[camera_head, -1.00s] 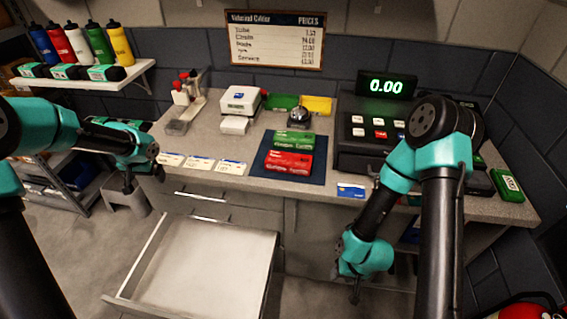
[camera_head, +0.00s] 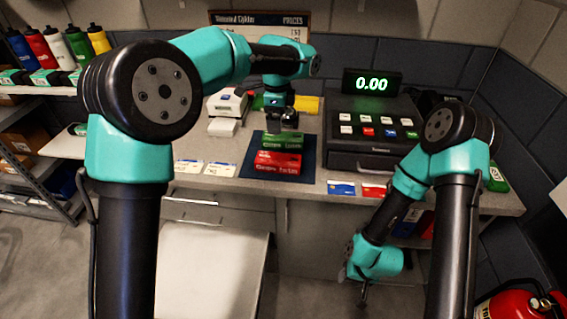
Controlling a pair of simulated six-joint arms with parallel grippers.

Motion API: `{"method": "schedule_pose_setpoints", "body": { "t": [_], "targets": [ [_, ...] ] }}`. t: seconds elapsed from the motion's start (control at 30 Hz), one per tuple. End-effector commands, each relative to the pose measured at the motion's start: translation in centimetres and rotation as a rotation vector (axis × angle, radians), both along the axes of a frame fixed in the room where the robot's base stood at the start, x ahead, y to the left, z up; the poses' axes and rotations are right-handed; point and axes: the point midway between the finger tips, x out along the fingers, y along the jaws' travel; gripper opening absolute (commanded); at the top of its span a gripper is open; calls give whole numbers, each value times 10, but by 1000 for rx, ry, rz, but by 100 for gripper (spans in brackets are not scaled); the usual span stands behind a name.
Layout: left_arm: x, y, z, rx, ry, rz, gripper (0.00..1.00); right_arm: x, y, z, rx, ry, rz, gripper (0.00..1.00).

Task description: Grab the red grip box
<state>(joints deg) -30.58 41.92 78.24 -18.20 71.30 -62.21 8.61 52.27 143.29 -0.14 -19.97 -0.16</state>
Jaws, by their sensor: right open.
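The red grip box (camera_head: 279,166) lies on a dark blue mat (camera_head: 309,153) on the counter, in the middle of the head view. A green grip box (camera_head: 283,142) lies just behind it on the same mat. My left gripper (camera_head: 286,122) points down over the back of the mat, at the green box and behind the red box. Its fingers are small and dark, so I cannot tell their opening. My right gripper (camera_head: 363,294) hangs low in front of the counter, open and empty, away from both boxes.
A cash register (camera_head: 372,140) stands right of the mat. A white card device (camera_head: 227,102) is to the left. Price cards (camera_head: 220,170) and a blue card (camera_head: 341,188) lie along the front edge. A red extinguisher (camera_head: 520,305) is lower right.

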Motion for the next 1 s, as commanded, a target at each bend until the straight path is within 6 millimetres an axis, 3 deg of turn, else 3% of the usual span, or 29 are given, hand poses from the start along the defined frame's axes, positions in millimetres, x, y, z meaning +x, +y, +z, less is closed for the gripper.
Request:
{"method": "schedule_pose_setpoints", "body": {
  "t": [0.3, 0.47, 1.0],
  "targets": [
    [0, -1, 0, -1, 1, -7, 98, 0, 0, 0, 0, 0, 0, 43],
    [0, -1, -10, 0, 2, -6, 98, 0, 0, 0, 0, 0, 0, 43],
    [0, 0, -98, 1, 4, -5, 98, 0, 0, 0, 0, 0, 0, 43]
  ]
}}
